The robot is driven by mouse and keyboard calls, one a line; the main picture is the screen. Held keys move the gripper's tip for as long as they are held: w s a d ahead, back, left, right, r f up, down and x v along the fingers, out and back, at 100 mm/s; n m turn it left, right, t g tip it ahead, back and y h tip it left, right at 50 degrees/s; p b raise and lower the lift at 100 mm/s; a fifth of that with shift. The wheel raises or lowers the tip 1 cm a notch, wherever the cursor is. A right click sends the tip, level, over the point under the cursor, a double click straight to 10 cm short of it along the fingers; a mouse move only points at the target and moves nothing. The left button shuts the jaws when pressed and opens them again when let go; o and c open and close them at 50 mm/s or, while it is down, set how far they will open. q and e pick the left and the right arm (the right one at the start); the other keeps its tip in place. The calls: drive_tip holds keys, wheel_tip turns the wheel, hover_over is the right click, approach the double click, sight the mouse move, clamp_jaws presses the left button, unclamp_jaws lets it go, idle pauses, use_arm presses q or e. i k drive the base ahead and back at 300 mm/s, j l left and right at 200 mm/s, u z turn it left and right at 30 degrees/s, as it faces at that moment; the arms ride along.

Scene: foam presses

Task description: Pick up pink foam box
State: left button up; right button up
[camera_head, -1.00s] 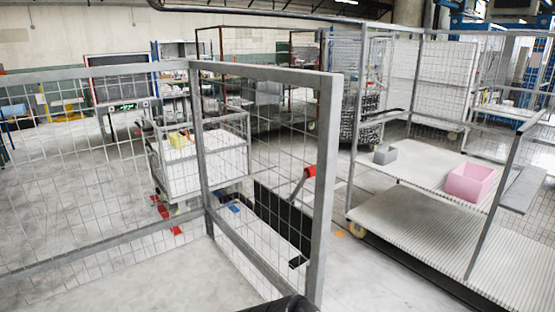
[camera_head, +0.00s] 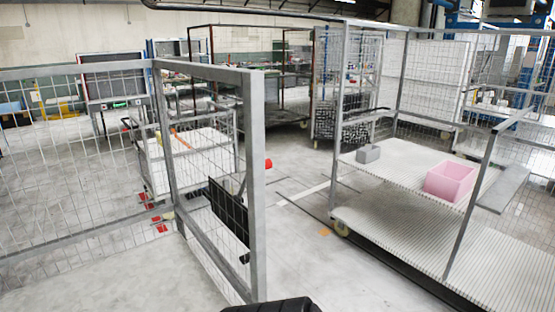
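The pink foam box (camera_head: 449,181) is an open-topped box on the upper shelf (camera_head: 400,175) of a wire-mesh cart at the right. A small grey box (camera_head: 368,153) sits on the same shelf, to its left and farther back. Neither of my grippers can be made out. Only a dark part (camera_head: 275,305), which seems to be mine, shows at the bottom edge, far from the pink box.
A grey metal mesh frame (camera_head: 252,190) stands close in front at the left. Behind it is a wire cart (camera_head: 190,155) with a white bed. The cart's ribbed lower deck (camera_head: 430,235) is bare. Open floor (camera_head: 310,255) lies between frame and cart.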

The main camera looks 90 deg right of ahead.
sight(449, 182)
drive_tip(key=k+z, duration=0.5)
drive_tip(key=k+l+z, duration=0.25)
drive_tip(key=z, duration=2.5)
